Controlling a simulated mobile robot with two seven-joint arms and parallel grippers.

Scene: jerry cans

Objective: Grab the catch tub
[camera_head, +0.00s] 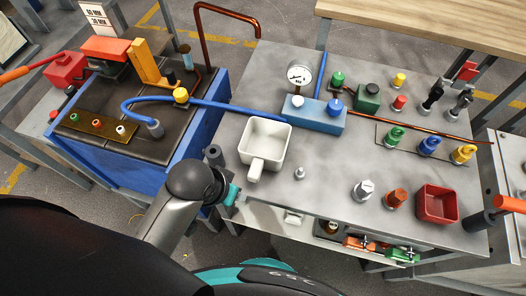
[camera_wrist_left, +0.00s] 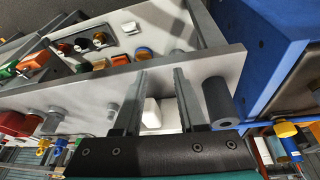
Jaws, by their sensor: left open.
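The catch tub (camera_head: 278,134) is a white square open tub with a stubby handle (camera_head: 256,169) facing the table's front edge. It stands upright on the grey worktable and looks empty. My left gripper (camera_head: 232,194) is at the table's front edge, just left of and in front of the handle, mostly hidden by my wrist. In the left wrist view the gripper (camera_wrist_left: 160,78) is open, with its two fingers apart. A white piece, probably the tub's handle (camera_wrist_left: 152,115), shows between the fingers; contact cannot be told. My right gripper is not in view.
A dark grey cylinder (camera_head: 215,155) stands at the table corner beside the gripper. A red bin (camera_head: 437,203) is far right. A blue cabinet (camera_head: 130,160) stands left across a gap.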

